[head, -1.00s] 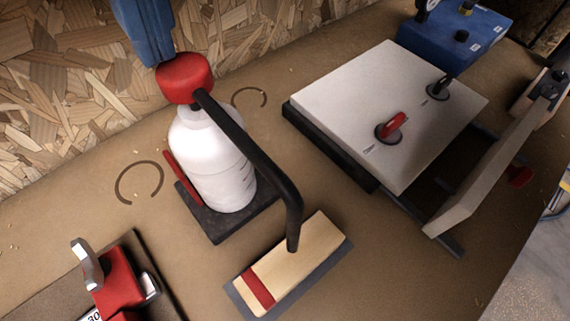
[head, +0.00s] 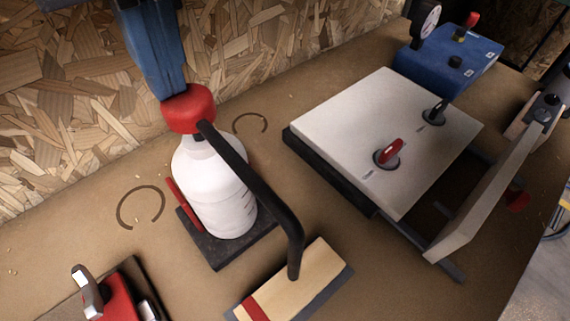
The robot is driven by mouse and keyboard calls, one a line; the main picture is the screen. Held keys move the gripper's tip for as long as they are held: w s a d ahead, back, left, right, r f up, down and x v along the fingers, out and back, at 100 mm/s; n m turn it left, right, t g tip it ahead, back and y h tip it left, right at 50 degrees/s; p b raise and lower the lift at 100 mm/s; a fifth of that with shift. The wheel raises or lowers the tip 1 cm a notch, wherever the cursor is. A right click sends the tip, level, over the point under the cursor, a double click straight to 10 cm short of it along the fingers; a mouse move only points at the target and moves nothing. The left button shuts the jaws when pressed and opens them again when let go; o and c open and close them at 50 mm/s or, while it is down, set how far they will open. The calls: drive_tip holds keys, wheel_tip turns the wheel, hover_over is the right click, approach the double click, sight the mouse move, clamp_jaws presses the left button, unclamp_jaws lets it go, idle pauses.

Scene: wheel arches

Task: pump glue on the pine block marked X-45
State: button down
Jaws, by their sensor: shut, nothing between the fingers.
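The glue pump is a white bottle (head: 212,190) with a red pump head (head: 188,108) and a long black spout (head: 262,185). It stands upright on a dark square base. The spout's tip is over a pale wood block (head: 285,285) with a red band near its lower left end. I cannot read any marking on it, and its lower end is cut off by the picture edge. My blue gripper (head: 172,88) is shut and points down onto the top of the red pump head. It appears to touch it, with nothing held between the fingers.
A pale flat board (head: 385,120) with red and black knobs lies on a dark frame to the right. A blue box (head: 448,62) with a gauge stands behind it. A red clamp-like device (head: 112,295) is at bottom left. A chipboard wall (head: 60,120) rises behind.

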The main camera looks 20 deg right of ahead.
drive_tip(key=shift+s+d+r+g+h+p, duration=0.2)
drive_tip(key=shift+s+r+g+p, duration=0.1)
drive_tip(key=shift+r+p, duration=0.25)
drive_tip(key=shift+s+d+r+g+h+p, duration=0.2)
drive_tip(key=shift+s+r+p, duration=0.15)
drive_tip(key=shift+p, duration=0.25)
drive_tip(key=shift+w+r, duration=0.2)
drive_tip(key=shift+r, duration=0.35)
